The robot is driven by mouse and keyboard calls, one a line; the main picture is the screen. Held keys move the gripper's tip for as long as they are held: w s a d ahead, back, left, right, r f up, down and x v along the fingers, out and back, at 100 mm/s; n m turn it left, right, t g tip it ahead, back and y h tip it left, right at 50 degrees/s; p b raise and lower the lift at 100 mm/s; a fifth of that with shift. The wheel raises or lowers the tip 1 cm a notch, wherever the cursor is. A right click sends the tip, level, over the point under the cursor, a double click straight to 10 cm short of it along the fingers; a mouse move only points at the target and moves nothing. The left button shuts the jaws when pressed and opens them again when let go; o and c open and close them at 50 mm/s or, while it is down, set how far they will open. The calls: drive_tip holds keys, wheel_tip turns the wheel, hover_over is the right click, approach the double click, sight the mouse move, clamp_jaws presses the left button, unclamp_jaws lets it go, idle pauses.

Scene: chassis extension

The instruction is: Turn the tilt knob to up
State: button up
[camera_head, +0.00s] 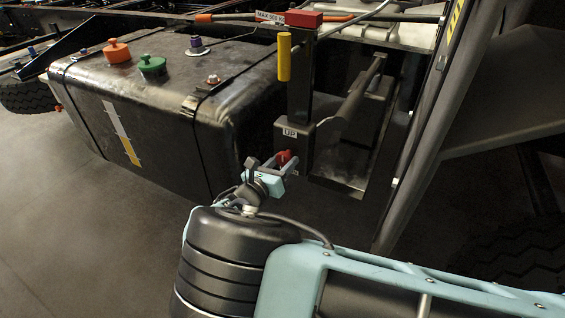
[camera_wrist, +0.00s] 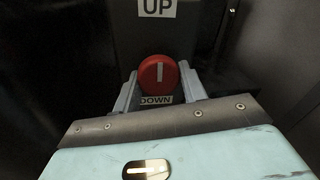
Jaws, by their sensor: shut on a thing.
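The red round tilt knob (camera_wrist: 159,72) sits on a dark panel, with a white UP label (camera_wrist: 157,8) above it and a DOWN label (camera_wrist: 155,100) just below. Its white mark stands upright, in line with the two labels. My gripper (camera_wrist: 158,90) has one finger on each side of the knob and is shut on it. In the head view my gripper (camera_head: 277,173) is at the front of the dark post, below its UP label (camera_head: 290,133), and hides part of the red knob (camera_head: 284,157).
A black tank (camera_head: 150,130) with an orange cap (camera_head: 117,51) and a green cap (camera_head: 152,64) stands left of the post. A yellow handle (camera_head: 284,57) and a red block (camera_head: 290,19) are above. A dark metal frame (camera_head: 345,185) is close on the right.

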drive_tip(key=shift+f, duration=0.1)
drive_tip(key=o, duration=1)
drive_tip(key=shift+c, duration=0.2)
drive_tip(key=b+v, duration=0.2)
drive_tip(key=v, duration=1.5)
drive_tip(key=shift+s, duration=0.25)
drive_tip(key=shift+a, duration=0.15)
